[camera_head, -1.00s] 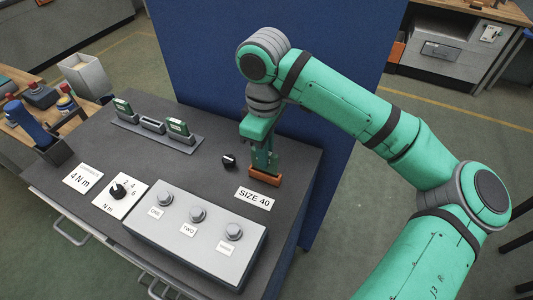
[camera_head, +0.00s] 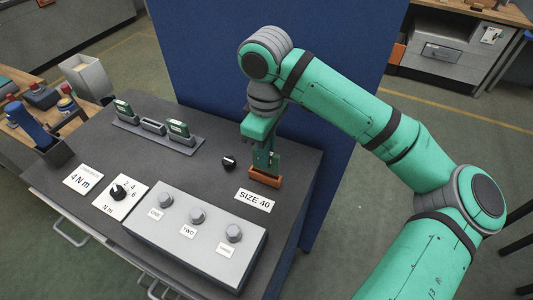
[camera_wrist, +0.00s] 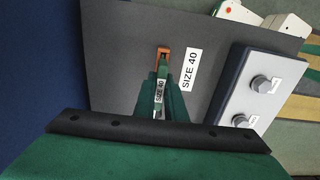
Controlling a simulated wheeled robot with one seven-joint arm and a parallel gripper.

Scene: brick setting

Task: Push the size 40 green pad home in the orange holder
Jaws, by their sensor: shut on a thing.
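The orange holder (camera_head: 264,180) stands at the right side of the dark table, behind a "SIZE 40" label plate (camera_head: 254,200). My gripper (camera_head: 267,162) points down just over the holder. In the wrist view, my gripper (camera_wrist: 160,98) is shut on a pad with a "SIZE 40" label (camera_wrist: 159,92). The far end of the pad meets the orange holder (camera_wrist: 163,52). How deep the pad sits in the holder cannot be told. In the head view the fingers mostly hide the pad.
A grey rack (camera_head: 158,136) holds green pads in its two end slots. A black knob (camera_head: 229,163) sits left of the holder. A blue panel (camera_head: 200,60) rises behind.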

